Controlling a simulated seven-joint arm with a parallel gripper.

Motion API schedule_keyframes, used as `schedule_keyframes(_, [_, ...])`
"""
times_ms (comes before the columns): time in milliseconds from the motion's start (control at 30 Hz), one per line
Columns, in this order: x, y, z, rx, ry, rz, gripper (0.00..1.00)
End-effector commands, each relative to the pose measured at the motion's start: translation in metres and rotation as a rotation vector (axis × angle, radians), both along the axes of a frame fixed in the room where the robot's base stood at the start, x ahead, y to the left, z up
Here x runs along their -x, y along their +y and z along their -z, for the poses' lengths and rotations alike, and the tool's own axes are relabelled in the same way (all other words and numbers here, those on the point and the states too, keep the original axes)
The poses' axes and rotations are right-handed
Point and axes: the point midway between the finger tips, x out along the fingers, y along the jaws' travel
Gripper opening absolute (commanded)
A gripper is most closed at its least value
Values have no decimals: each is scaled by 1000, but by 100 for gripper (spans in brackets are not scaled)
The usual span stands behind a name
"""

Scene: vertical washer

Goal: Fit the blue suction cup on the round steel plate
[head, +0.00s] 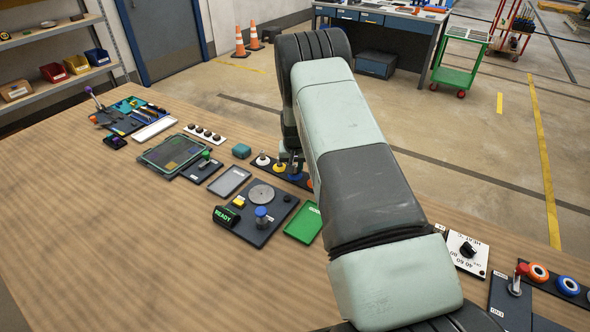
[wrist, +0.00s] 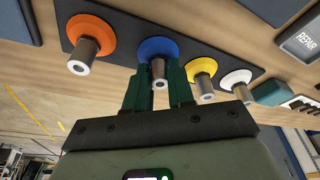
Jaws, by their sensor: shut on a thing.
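The blue suction cup (wrist: 157,47) has a round blue disc and a short metal stem. It sits on the dark strip between the orange cup and the yellow cup. My gripper (wrist: 157,72) is shut on its stem, with one green finger on each side. In the head view the blue cup (head: 294,177) shows low beside my arm, and the arm hides most of the gripper. I cannot tell whether the cup is slightly raised. The round steel plate (head: 261,193) lies flat and bare on a dark board, left of and nearer than the strip.
The strip also holds an orange cup (wrist: 90,34), a yellow cup (wrist: 199,55) and a white cup (wrist: 235,79). The plate's board carries a yellow block (head: 239,202), a READY display (head: 225,216) and a blue-topped post (head: 261,213). A green tray (head: 303,223) lies beside it.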

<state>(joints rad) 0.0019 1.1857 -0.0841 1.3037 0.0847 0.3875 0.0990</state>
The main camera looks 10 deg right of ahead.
Motion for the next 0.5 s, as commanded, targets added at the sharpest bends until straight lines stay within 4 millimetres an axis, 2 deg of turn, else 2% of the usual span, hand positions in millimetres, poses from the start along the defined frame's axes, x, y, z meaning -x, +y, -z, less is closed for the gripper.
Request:
schedule_keyframes(133, [-1, 0, -21, 0, -5, 0, 0])
schedule_keyframes(400, [-1, 0, -75, 0, -4, 0, 0])
schedule_keyframes(500, [0, 2, -88, 0, -2, -1, 0])
